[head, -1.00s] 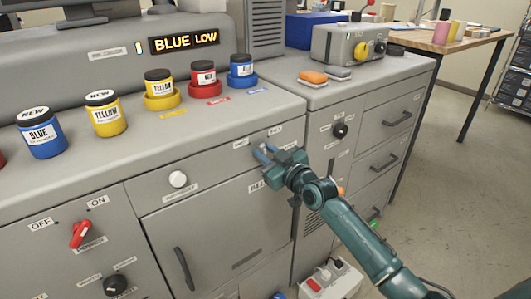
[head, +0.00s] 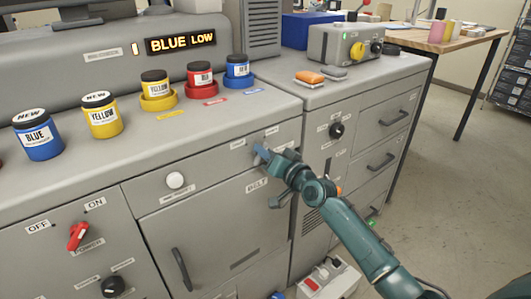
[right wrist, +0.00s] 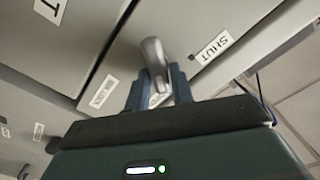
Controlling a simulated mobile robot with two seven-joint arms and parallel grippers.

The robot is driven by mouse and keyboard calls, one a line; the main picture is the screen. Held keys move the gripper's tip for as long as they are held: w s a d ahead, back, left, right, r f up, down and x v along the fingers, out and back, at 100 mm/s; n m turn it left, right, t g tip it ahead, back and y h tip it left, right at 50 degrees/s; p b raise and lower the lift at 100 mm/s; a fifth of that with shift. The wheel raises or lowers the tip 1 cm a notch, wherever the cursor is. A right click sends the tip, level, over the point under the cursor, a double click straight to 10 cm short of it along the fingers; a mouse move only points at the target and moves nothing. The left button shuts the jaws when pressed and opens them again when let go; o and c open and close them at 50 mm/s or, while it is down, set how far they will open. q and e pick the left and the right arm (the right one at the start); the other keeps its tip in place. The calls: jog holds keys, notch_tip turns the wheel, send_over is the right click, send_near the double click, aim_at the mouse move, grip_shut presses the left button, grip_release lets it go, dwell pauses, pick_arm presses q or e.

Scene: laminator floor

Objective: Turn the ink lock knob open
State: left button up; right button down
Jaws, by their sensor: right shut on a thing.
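The ink lock knob (right wrist: 154,58) is a grey metal handle on the grey cabinet front in the right wrist view. A label reading SHUT (right wrist: 213,47) is to its right; a smaller label (right wrist: 103,92), too blurred to read, is to its left. My right gripper (right wrist: 150,92) is shut on the knob, a finger on either side. In the head view the right gripper (head: 262,154) is against the upper panel of the cabinet, seen nearly edge-on, and it mostly hides the knob. My left gripper is in neither view.
A display (head: 182,41) reads BLUE LOW. Blue (head: 38,141) and yellow (head: 102,118) bottles marked NEW stand on the counter, beside three seated bottles. A white round knob (head: 175,180), a red switch (head: 77,236) and a door handle (head: 182,269) are left of the gripper.

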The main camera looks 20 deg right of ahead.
jog(key=shift+f+m, duration=0.1)
jog(key=shift+m, duration=0.8)
jog(key=c, duration=1.2)
grip_release()
jog(key=shift+c, duration=0.2)
jog(key=v, duration=1.3)
